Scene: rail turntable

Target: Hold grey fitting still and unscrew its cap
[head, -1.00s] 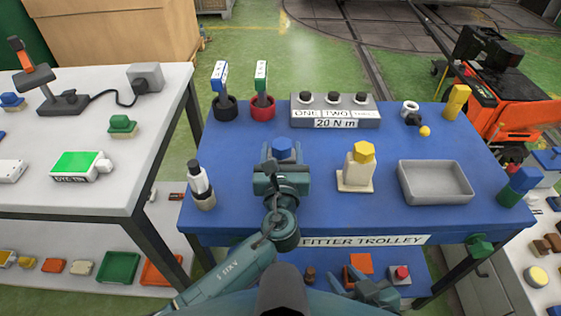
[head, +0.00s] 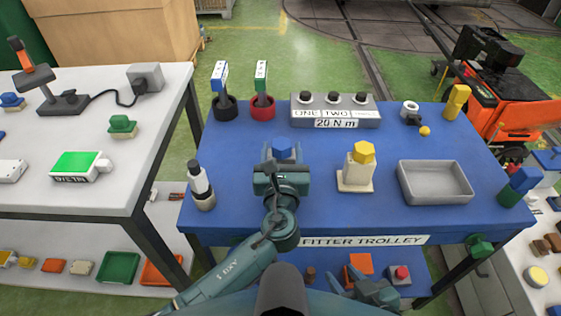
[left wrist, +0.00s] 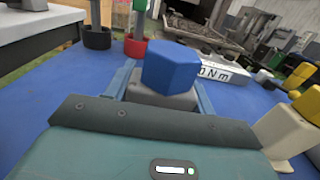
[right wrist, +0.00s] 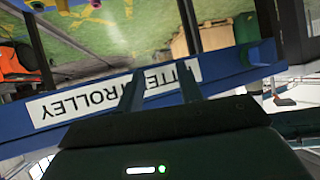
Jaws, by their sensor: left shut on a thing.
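The grey fitting (left wrist: 165,98) stands on the blue trolley top with its blue hexagonal cap (left wrist: 172,66) on it. The cap also shows in the head view (head: 284,149). My left gripper (head: 282,158) is shut on the grey fitting, one finger on each side, below the cap. The cap rises above the fingers; the gripper hides most of the fitting's lower part. My right gripper (right wrist: 160,78) is open and empty. It is low at the trolley's front edge, by the lettered front label (right wrist: 112,92), away from the fitting.
A cream fitting (head: 357,176) with a yellow cap (head: 364,152) stands right of the left gripper. An empty grey tray (head: 435,184) lies farther right. A dark-topped bottle (head: 200,183) stands at the left. Behind are two tool pots and a grey box (head: 335,108).

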